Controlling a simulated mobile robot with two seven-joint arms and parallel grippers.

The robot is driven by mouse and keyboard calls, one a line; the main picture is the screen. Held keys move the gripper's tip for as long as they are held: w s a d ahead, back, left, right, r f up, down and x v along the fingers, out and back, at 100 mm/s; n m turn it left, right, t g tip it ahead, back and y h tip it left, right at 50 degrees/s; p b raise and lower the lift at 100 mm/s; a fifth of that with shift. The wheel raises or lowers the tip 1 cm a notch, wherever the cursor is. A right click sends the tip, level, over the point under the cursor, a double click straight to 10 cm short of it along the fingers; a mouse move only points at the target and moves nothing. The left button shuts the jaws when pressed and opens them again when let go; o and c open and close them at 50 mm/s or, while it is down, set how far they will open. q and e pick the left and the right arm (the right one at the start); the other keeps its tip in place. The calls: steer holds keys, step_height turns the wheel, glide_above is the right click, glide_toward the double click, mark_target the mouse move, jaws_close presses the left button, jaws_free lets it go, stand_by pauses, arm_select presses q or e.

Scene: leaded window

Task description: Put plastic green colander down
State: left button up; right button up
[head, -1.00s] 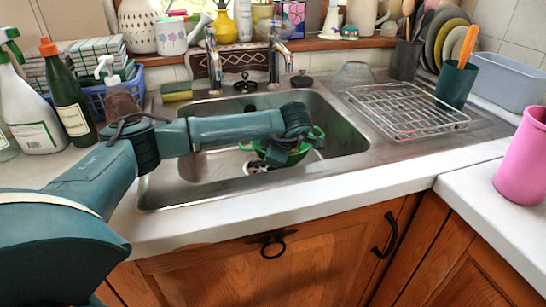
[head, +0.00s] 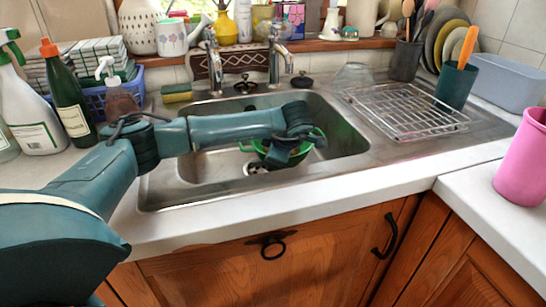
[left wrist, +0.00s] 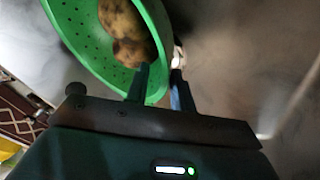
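The green colander (head: 318,136) is in the sink basin, mostly hidden behind my left gripper (head: 280,155) in the head view. In the left wrist view the colander (left wrist: 90,45) is perforated and holds brown potatoes (left wrist: 125,30). My left gripper (left wrist: 160,82) straddles its rim, one finger inside and one outside. The fingers stand apart, with a gap wider than the thin rim. Whether either finger touches the wall is unclear. The colander appears low in the basin, but its underside is hidden. My right gripper is not in view.
The steel sink (head: 170,180) has taps (head: 275,60) behind it. A wire rack (head: 405,108) lies on the drainer at right, with a glass bowl (head: 353,76) behind. Bottles (head: 70,100) crowd the left counter. A pink cup (head: 523,160) stands on the right counter.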

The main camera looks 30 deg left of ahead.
arm_select(q)
steer(key=v, duration=1.1)
steer(key=shift+p, duration=0.35)
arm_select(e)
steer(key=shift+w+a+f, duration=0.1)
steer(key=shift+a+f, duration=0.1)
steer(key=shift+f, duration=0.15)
arm_select(q)
steer(key=shift+r, duration=0.15)
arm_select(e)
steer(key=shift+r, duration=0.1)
